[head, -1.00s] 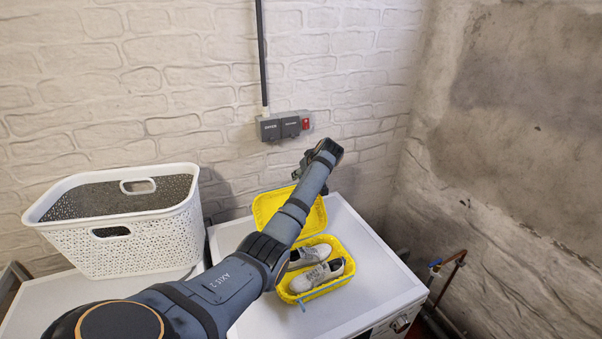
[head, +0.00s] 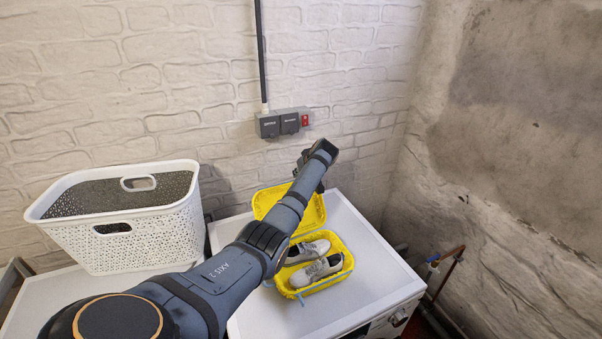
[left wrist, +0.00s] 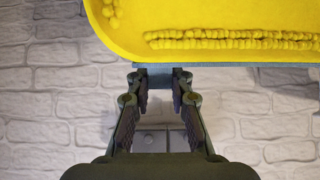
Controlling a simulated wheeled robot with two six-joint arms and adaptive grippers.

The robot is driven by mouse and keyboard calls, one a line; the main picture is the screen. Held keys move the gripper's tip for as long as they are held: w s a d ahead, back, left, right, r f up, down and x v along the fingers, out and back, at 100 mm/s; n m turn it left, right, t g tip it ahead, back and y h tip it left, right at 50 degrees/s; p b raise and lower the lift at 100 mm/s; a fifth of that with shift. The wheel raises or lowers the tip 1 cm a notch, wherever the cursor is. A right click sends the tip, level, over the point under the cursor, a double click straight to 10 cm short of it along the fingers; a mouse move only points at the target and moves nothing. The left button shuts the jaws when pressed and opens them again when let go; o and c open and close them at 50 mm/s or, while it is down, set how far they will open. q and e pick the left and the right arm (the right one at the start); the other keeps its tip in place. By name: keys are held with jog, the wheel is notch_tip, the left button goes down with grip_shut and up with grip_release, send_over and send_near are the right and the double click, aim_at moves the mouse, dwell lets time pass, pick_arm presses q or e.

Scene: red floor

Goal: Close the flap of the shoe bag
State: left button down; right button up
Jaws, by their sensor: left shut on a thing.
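The yellow shoe bag (head: 346,268) lies open on the white top of a machine, with a pair of grey shoes (head: 313,261) inside. Its yellow flap (head: 272,195) stands raised at the back, on the wall side, and is partly covered by my left arm. In the left wrist view the flap (left wrist: 220,20) fills the top, with a grey strip along its edge. My left gripper (left wrist: 159,80) is shut on the flap at this edge. In the head view my arm hides most of the grip. My right gripper is not in view.
A white perforated laundry basket (head: 150,235) stands to the left. The brick wall with a grey socket box (head: 281,123) is close behind the flap. The machine's white top (head: 375,265) is clear right of the bag. Pipes (head: 447,262) run along the right wall.

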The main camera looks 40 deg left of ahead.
pick_arm(q)
jog(key=shift+s+d+r, duration=0.15)
jog(key=shift+d+r, duration=0.1)
jog(key=shift+d, duration=0.1)
jog(key=shift+s+d+r+t+y, duration=0.3)
jog(key=shift+d+r+y, duration=0.15)
jog(key=shift+d, duration=0.2)
jog(key=shift+s+d+r+t+y, duration=0.2)
jog(key=shift+s+d+r+y, duration=0.1)
jog(key=shift+d+y, duration=0.3)
jog(key=s+d+r+t+y+b, duration=0.1)
jog(key=s+d+r+y+b, duration=0.1)
jog(key=d, duration=0.5)
jog(key=shift+s+d+r+t+y+b, duration=0.4)
jog(key=shift+s+b, duration=0.6)
jog(key=shift+b, duration=0.5)
jog(key=shift+a, duration=0.1)
